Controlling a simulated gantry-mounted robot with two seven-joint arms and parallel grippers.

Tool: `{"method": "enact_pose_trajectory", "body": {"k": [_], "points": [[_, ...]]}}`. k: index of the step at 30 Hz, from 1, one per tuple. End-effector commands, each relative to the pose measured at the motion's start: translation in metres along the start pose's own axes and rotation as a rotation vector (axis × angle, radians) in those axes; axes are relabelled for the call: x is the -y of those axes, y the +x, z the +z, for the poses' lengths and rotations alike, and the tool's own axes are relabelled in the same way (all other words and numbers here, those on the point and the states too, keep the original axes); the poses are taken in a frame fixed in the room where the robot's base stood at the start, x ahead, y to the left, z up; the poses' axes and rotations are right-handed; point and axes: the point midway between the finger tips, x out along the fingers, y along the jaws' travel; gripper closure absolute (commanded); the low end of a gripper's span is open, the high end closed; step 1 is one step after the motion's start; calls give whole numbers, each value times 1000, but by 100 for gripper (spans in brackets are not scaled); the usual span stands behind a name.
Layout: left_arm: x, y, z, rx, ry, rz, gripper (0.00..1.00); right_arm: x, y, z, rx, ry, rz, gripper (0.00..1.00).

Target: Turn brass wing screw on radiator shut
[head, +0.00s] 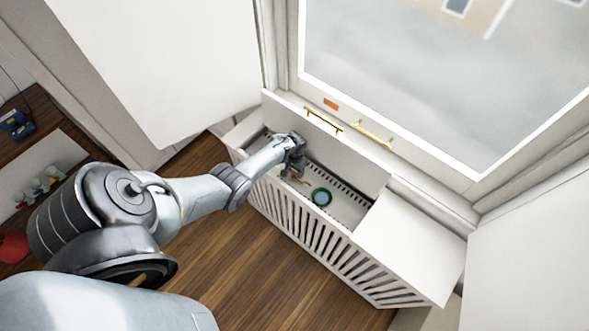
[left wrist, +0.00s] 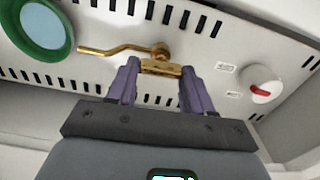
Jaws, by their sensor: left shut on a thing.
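The brass wing screw (left wrist: 161,67) sits on the white radiator panel (left wrist: 112,40), with a curved brass arm (left wrist: 112,50) reaching left from it in the left wrist view. My left gripper (left wrist: 156,72) is shut on the wing screw, a purple finger at each end of it. In the head view my left gripper (head: 293,170) is inside the open top of the white slatted radiator cover (head: 310,235). The screw is too small there to make out clearly. My right gripper is in neither view.
A green-rimmed round dial (left wrist: 38,28) is left of the screw; it also shows in the head view (head: 321,197). A white knob with a red mark (left wrist: 262,85) is to the right. The window sill (head: 365,134) and cover lid (head: 415,245) border the opening.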

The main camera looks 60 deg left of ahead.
Motion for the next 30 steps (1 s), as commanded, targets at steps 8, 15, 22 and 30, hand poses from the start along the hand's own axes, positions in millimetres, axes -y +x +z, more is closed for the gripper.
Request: {"method": "enact_pose_trajectory", "body": {"k": [8,15,22,30], "points": [[0,0,0,-1,66,0,79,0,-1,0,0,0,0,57],[-1,1,0,-1,76,0,79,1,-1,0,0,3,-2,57],[0,1,0,-1,75,0,44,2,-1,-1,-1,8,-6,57],[-1,0,0,0,74,0,23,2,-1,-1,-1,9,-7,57]]}}
